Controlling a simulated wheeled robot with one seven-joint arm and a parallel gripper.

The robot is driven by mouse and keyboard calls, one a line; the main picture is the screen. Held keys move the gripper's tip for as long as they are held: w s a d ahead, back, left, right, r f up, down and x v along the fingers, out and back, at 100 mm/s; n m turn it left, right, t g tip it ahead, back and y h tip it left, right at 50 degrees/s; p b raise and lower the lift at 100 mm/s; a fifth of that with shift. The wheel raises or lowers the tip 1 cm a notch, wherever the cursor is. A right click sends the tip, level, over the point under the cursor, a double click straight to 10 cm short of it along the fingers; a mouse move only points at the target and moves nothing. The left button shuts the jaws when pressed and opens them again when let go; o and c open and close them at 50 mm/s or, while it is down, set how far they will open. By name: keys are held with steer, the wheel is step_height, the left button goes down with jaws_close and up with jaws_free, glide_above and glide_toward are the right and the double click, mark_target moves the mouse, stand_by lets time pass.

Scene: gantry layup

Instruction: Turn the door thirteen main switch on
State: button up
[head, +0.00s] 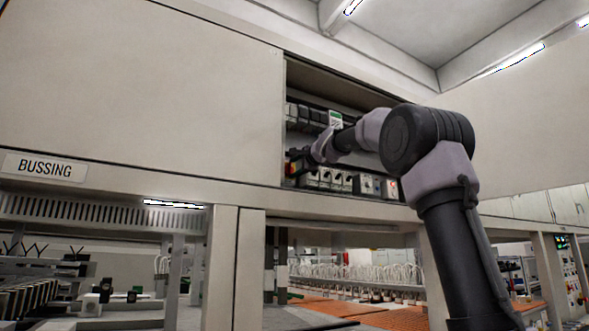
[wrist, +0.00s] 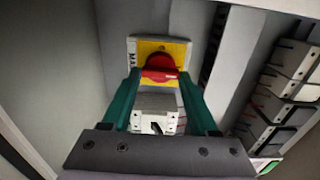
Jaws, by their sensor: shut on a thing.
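The main switch is a red rotary handle (wrist: 160,66) on a yellow plate (wrist: 180,50) in the wrist view. Part of the plate's lettering, "MA", shows at its left edge. The red handle lies across between the green fingers of my gripper (wrist: 161,77), which are shut on its two sides. In the head view my gripper (head: 305,158) reaches into the open cabinet bay at its left end. A small orange-red patch of the switch (head: 291,168) shows there; the rest is hidden. The door number cannot be read.
A grey-white device (wrist: 155,112) sits between the fingers, below the switch. Rows of breakers and wired modules (wrist: 290,75) stand to the right. The cabinet's left panel (head: 140,80) borders the opening closely.

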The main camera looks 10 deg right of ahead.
stand_by(0.3)
steer(key=o, duration=1.4)
steer(key=v, duration=1.1)
steer(key=shift+w, duration=0.1)
steer(key=s+f+n+g+h, duration=0.1)
steer(key=s+f+n+g, duration=0.2)
steer(key=s+f, duration=0.7)
steer(key=s+d+f+n+g+h, duration=0.1)
steer(key=s+f+n+g, duration=0.2)
steer(key=s+f, duration=0.6)
steer(key=s+d+f+n+g+h, duration=0.1)
steer(key=s+f+n+g, duration=0.3)
steer(key=f, duration=2.1)
steer(key=shift+s+n+h, duration=0.3)
steer(key=shift+s, duration=3.05)
